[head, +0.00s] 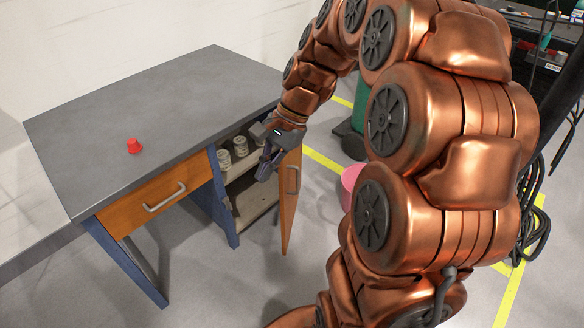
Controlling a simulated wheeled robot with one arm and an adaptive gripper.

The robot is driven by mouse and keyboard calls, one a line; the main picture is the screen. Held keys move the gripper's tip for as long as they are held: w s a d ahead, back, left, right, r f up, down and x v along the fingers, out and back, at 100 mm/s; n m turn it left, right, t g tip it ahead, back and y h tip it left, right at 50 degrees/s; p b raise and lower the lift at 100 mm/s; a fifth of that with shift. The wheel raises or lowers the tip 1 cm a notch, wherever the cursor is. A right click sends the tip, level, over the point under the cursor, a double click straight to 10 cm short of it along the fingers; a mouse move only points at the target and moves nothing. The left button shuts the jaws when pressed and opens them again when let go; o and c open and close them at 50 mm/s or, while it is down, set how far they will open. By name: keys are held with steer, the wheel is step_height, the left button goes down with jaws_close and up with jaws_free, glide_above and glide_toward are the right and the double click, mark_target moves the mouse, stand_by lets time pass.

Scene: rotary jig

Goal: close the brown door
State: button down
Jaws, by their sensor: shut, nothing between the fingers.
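The brown door (290,203) is the orange-brown door of the desk's right cabinet. It stands open, swung out toward me, with a grey handle (294,180) on its face. The open cabinet (250,207) shows behind it, with shelves inside. My gripper (264,172) is shut and empty. In the picture it lies just left of the door's upper part, in front of the cabinet opening. I cannot tell whether it touches the door. My copper arm covers the right of the view.
The blue desk with a grey top (190,90) holds a small red object (134,146). Its brown drawer (155,197) is shut. Several jars (239,147) stand on the upper shelf. A pink bin (350,185) and a green bin (361,112) stand right. Floor before the desk is clear.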

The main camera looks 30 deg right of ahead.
steer(key=w+d+f+m+t+b, duration=0.2)
steer(key=w+d+f+m+b, duration=0.15)
steer(key=d, duration=0.55)
steer(key=w+d+f+m+t+y+b, duration=0.1)
steer(key=w+d+f+m+t+b, duration=0.1)
steer(key=d+f+m, duration=0.45)
steer(key=w+d+f+m+t+b, duration=0.2)
steer(key=w+d+m+b, duration=0.1)
steer(key=d, duration=0.8)
steer(key=b, duration=0.1)
glide_toward(284, 163)
steer(key=x, duration=0.5)
steer(key=shift+s+a+f, duration=0.1)
steer(key=shift+s+f, duration=0.05)
steer(key=shift+f, duration=0.25)
steer(key=shift+w+a, duration=0.3)
steer(key=shift+r, duration=0.1)
